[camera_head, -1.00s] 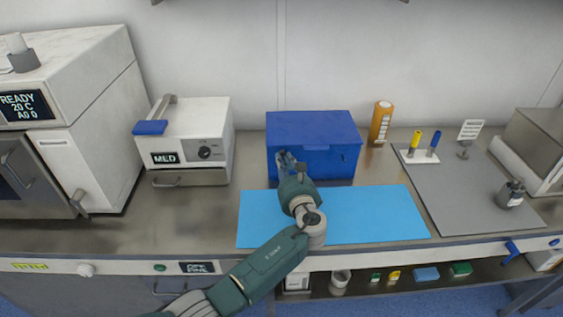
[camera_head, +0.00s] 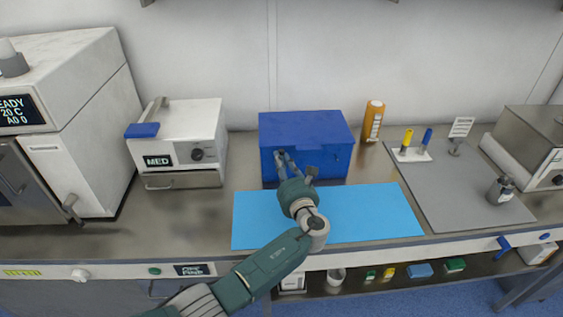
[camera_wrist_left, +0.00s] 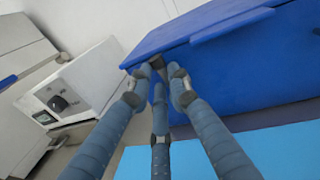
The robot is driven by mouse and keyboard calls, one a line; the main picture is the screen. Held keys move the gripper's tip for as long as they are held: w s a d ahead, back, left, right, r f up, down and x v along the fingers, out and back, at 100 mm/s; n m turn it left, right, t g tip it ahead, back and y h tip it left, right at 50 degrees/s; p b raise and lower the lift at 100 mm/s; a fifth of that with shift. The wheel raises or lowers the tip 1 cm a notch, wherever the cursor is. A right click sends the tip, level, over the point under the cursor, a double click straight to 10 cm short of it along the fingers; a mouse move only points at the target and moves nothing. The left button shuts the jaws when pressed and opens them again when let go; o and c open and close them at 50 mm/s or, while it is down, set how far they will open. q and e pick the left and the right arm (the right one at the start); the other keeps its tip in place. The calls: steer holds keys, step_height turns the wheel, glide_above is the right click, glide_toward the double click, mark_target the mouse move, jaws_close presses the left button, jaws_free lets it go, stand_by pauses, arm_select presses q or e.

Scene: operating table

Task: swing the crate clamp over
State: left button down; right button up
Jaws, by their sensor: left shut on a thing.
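The blue crate (camera_head: 310,160) stands closed at the back middle of the bench, behind the light blue mat. My left gripper (camera_head: 283,160) is at the left part of the crate's front face. In the left wrist view its fingers (camera_wrist_left: 160,82) close around a small dark grey piece (camera_wrist_left: 158,62) just under the lid edge, which looks like the crate clamp. The fingers hide most of this piece. The crate (camera_wrist_left: 240,75) fills the upper right of that view. My right gripper is not in view.
The light blue mat (camera_head: 375,212) is bare under my left arm. A white device marked MED (camera_head: 190,130) stands left of the crate, with a gap between. An orange bottle (camera_head: 373,120) stands close to the crate's right. A grey mat (camera_head: 450,195) lies further right.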

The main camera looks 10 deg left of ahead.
arm_select(q)
steer(key=shift+f, duration=0.2)
steer(key=c, duration=1.6)
jaws_free()
steer(key=shift+c, duration=0.2)
steer(key=shift+d+r, duration=0.1)
steer(key=shift+s, duration=0.1)
steer(key=v, duration=1.2)
